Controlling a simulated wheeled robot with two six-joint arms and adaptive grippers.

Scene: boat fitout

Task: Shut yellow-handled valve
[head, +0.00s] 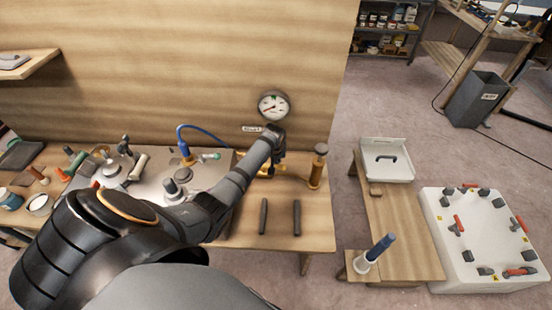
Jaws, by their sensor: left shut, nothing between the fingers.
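A yellow, brass-coloured fitting (246,171) sits low against the wooden panel, below the round gauge. It looks like the yellow-handled valve, but my gripper covers its middle, so its handle and the handle's angle cannot be made out. My left arm reaches across the bench from the lower left. My left gripper (272,165) points down at the fitting, its fingers shut with nothing between them. It is over or against the fitting; I cannot tell whether it touches. My right gripper is not in view.
A gauge (273,106) is on the panel above the gripper. A brown-topped post (317,166) stands just right of the fitting. A blue hose (205,134) arches at the left. Two dark bars (297,218) lie in front. A white board with red handles (474,240) stands right.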

